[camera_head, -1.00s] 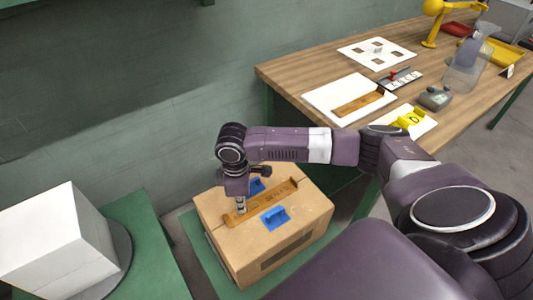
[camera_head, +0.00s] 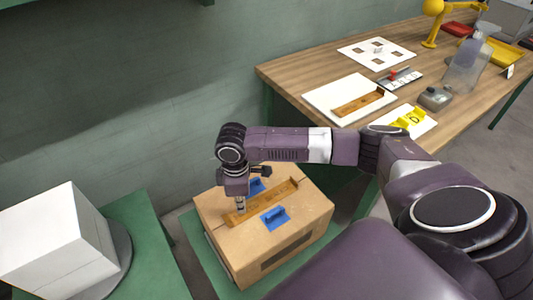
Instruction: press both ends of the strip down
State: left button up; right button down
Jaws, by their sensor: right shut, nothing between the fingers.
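A brown strip (camera_head: 265,202) lies slantwise across the top of a cardboard box (camera_head: 240,245), between two blue pieces, one in front (camera_head: 274,217) and one behind (camera_head: 256,187). The strip's far right end shows a small raised edge. My right gripper (camera_head: 241,212) points down at the strip's near left end. It is shut and empty, with its tips at or just above the strip; I cannot tell whether they touch. The gripper hides part of that end. My left gripper is not in view.
The box stands on a green surface (camera_head: 203,262). A white block (camera_head: 55,240) is at the left. The wooden table (camera_head: 300,72) at the back right holds a white board with a similar strip (camera_head: 358,103), a lamp (camera_head: 433,8) and a grey device (camera_head: 435,98).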

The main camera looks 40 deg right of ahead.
jog(key=shift+f, duration=0.1)
dwell(0.3)
jog(key=shift+f+b, duration=0.35)
jog(key=shift+f, duration=0.55)
notch_tip(320, 180, up, 8)
jog(key=p, duration=0.9)
jog(key=shift+p, duration=0.3)
